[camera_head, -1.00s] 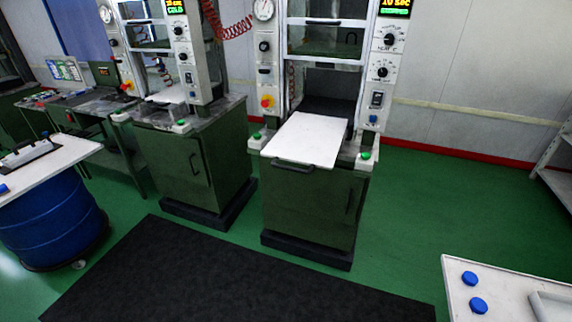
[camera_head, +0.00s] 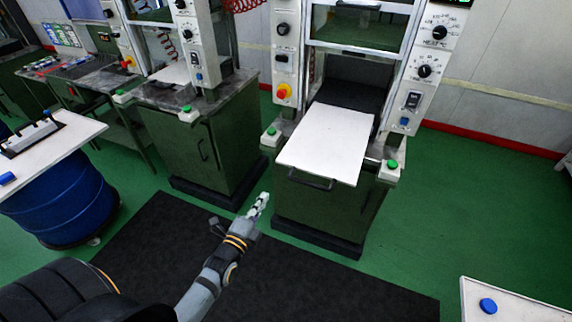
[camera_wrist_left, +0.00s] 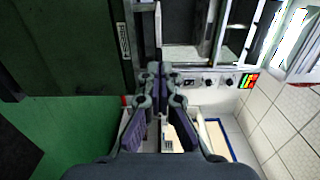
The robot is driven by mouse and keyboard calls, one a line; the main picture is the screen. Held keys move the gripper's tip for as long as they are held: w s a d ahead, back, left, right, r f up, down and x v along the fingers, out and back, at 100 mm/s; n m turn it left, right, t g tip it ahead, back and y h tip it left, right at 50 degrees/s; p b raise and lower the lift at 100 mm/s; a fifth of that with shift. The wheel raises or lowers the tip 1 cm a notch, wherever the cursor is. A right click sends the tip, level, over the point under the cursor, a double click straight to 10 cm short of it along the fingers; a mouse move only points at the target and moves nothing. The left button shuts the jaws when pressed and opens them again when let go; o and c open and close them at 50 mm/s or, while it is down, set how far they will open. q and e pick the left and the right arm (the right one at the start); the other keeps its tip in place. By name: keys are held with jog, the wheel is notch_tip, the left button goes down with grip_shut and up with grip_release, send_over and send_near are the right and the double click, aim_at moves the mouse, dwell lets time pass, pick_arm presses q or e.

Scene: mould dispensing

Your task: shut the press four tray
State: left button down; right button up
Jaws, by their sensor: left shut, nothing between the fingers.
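The press tray (camera_head: 330,140) is a flat white plate. It is pulled out of the press (camera_head: 350,60) on the right and sticks out over the front of its green cabinet. A dark handle (camera_head: 310,181) hangs at the tray's front edge. My left gripper (camera_head: 262,198) is shut and empty, below and left of the handle and apart from it. Its closed fingers (camera_wrist_left: 160,72) also show in the left wrist view, near a green cabinet side (camera_wrist_left: 70,45). My right gripper is not in view.
Green buttons (camera_head: 392,164) sit at the cabinet's front corners. A second press cabinet (camera_head: 185,150) stands to the left. A blue drum (camera_head: 65,205) under a white top is at far left. A white table corner (camera_head: 520,305) is at lower right. The dark floor mat (camera_head: 330,290) is clear.

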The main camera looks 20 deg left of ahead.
pick_arm(q)
jog(key=b, duration=0.5)
send_near(285, 164)
jog(key=w, duration=0.5)
jog(key=shift+w, duration=0.8)
jog(key=shift+d, duration=0.1)
